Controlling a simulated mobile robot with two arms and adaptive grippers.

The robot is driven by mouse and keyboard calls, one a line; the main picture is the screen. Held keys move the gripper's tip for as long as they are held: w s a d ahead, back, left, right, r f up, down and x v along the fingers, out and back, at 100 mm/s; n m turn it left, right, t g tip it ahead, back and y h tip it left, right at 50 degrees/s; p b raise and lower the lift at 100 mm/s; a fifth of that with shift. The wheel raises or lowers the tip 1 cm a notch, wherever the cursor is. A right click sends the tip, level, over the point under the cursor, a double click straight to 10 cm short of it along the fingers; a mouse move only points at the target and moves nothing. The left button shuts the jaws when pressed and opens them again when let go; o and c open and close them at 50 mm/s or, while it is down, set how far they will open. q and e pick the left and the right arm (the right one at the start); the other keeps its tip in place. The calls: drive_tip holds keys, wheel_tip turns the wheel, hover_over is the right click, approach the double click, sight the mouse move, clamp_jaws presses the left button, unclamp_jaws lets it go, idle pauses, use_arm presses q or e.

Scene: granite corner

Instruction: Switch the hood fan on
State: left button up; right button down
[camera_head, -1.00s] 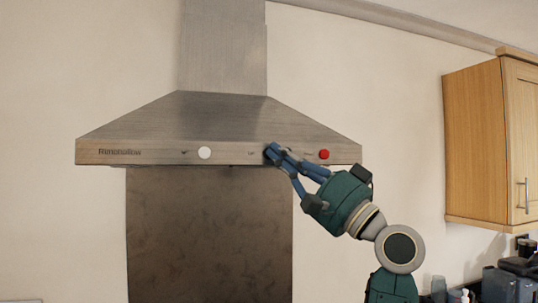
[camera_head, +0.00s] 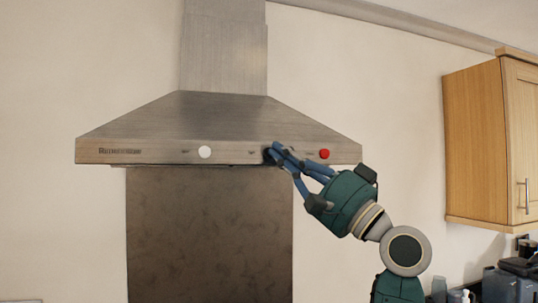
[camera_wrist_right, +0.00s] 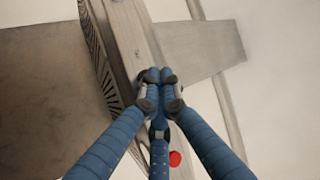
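The steel range hood (camera_head: 220,125) is on the wall, with a front strip carrying a white round knob (camera_head: 204,152) and a red round knob (camera_head: 324,154). My right gripper (camera_head: 272,153) reaches in from the right, its fingertips at the strip between the two knobs. In the right wrist view its three blue fingers (camera_wrist_right: 156,80) come together at the strip, and the red knob (camera_wrist_right: 175,159) shows beside them. The fingertips look shut; they hide the spot on the strip behind them, and I cannot tell if anything is between them. My left gripper is not in view.
A dark backsplash panel (camera_head: 208,235) is below the hood. A wooden wall cabinet (camera_head: 475,145) hangs at the right. Dark items (camera_head: 500,285) and small containers stand at the lower right. The wall left of the hood is clear.

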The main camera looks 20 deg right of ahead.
drive_tip(key=s, duration=0.5)
drive_tip(key=shift+s+d, duration=0.1)
drive_tip(key=shift+s, duration=0.15)
idle(0.4)
